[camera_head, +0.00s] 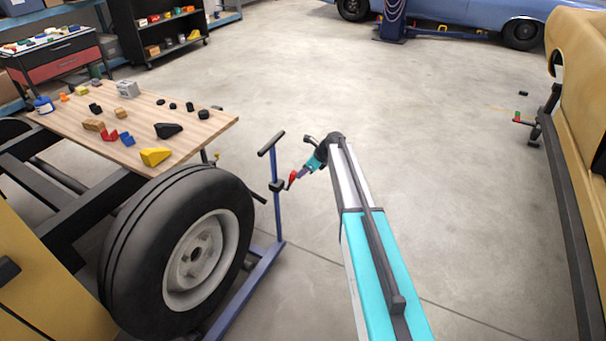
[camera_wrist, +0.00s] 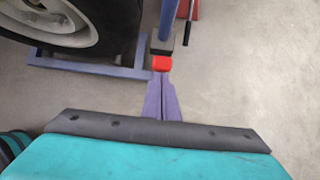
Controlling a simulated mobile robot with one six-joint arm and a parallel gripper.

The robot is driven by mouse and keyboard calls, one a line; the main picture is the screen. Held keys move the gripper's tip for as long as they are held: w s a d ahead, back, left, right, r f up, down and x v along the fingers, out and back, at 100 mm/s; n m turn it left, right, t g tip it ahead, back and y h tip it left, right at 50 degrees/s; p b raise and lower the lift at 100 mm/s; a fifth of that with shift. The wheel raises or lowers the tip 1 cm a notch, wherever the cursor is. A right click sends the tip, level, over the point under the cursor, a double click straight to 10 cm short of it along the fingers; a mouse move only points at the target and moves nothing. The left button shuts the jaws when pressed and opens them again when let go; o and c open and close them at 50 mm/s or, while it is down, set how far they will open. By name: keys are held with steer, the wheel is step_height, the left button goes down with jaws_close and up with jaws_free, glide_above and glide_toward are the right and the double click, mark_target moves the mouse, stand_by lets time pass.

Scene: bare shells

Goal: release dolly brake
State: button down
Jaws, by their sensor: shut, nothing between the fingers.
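The blue dolly (camera_head: 278,222) has an upright post with a dark T-bar on top and a low frame beside the big tire (camera_head: 125,245). A dark bracket (camera_head: 276,187) sits on its post. A small red handle (camera_head: 292,177), seemingly the brake lever, shows beside the bracket; it is also in the wrist view (camera_wrist: 161,63), just ahead of the fingertips. My gripper (camera_head: 299,174), with purple fingers, is shut and empty, its tips (camera_wrist: 160,77) very near the red handle. I cannot tell whether they touch it.
A wooden tabletop (camera_head: 190,122) with several small blocks lies left of the post. In the wrist view, a dark rod with a red part (camera_wrist: 185,16) shows right of the post. A yellow car body (camera_head: 575,110) stands far right.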

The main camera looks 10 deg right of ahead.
steer(key=s+d+f+v, duration=0.1)
steer(key=v, duration=1)
steer(key=shift+s+d, duration=0.25)
steer(key=shift+d, duration=0.15)
steer(key=shift+a, duration=0.1)
